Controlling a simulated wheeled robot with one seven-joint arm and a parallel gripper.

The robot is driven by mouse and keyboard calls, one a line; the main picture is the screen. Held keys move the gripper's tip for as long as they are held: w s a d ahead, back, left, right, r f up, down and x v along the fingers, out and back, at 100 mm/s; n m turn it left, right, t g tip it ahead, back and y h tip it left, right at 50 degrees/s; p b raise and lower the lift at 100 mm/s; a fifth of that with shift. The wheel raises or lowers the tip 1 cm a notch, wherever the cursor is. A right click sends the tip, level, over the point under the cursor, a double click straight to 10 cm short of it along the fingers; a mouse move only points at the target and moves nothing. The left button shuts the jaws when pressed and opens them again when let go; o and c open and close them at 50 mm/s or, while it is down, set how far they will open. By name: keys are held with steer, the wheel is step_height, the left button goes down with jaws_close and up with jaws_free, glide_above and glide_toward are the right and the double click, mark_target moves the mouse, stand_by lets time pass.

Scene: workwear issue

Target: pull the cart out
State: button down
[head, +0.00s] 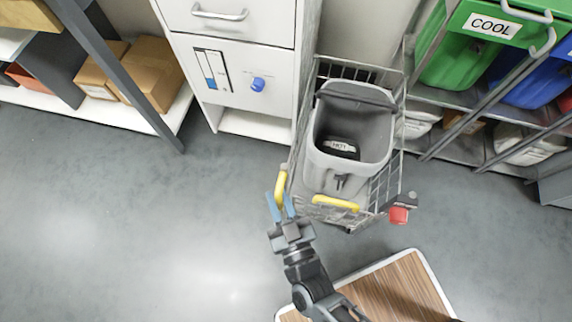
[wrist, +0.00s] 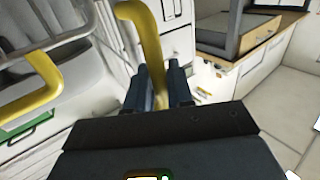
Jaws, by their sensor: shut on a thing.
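The wire cart (head: 384,187) stands between the white cabinet and the shelf rack, with a grey open-topped bin (head: 352,158) in it. Its near end has two yellow handles, a left one (head: 281,188) and a right one (head: 335,203). My gripper (head: 280,207) is at the left handle, its blue fingers shut on it. In the wrist view this handle (wrist: 146,38) rises from between the fingers (wrist: 158,82), and the other handle (wrist: 40,82) shows at left. A red part (head: 399,215) sits at the cart's near right corner. The handle's gripped stretch is partly hidden.
The white cabinet (head: 231,121) is close on the cart's left. On its right is a rack with a green bin labelled COOL (head: 455,62) and a blue bin (head: 531,84). A shelf with cardboard boxes (head: 152,75) stands at upper left. The grey floor (head: 110,220) at left is clear.

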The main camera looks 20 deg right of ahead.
steer(key=s+a, duration=0.3)
steer(key=s, duration=0.2)
steer(key=shift+a, duration=0.25)
steer(key=shift+w, duration=0.1)
steer(key=c, duration=1.2)
jaws_free()
steer(key=s, duration=0.7)
steer(key=shift+s+a, duration=0.15)
steer(key=shift+s, duration=0.25)
steer(key=shift+r, duration=0.1)
